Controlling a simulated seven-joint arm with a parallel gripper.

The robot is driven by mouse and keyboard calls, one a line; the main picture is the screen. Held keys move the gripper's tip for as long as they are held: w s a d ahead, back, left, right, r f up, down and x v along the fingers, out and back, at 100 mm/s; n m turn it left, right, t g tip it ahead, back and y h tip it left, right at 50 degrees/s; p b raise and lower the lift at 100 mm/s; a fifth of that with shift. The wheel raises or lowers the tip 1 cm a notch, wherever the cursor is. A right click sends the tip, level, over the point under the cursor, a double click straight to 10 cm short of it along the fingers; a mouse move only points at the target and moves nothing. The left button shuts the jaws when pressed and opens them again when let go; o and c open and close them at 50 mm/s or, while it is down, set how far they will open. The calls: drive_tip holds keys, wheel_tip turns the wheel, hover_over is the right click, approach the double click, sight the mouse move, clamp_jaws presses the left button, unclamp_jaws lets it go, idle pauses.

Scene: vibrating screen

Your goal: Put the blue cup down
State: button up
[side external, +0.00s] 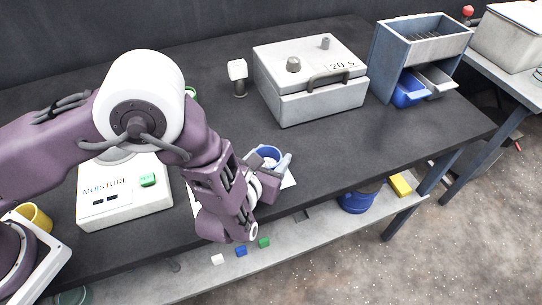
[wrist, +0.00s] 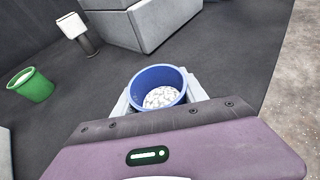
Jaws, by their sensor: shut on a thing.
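The blue cup (wrist: 151,76) is in the wrist view, with its open top facing the camera and whitish granules inside. In the side view the blue cup (side external: 268,152) shows partly behind my wrist. My gripper (wrist: 160,98) is shut on the cup, with one pale finger on each side of it. In the side view my gripper (side external: 277,165) is near the front edge of the dark table (side external: 375,150). The cup's base is hidden, so I cannot tell whether it touches the surface below.
A grey lidded box (side external: 312,100) stands behind the cup. A white-headed post (side external: 238,75) and a green cup (wrist: 32,86) are to the left. A screen machine (side external: 395,50) with trays stands right. The table right of my gripper is clear.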

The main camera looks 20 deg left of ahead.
drive_tip(key=shift+f, duration=0.2)
drive_tip(key=o, duration=1.4)
drive_tip(key=shift+c, duration=0.2)
drive_tip(key=shift+r, duration=0.1)
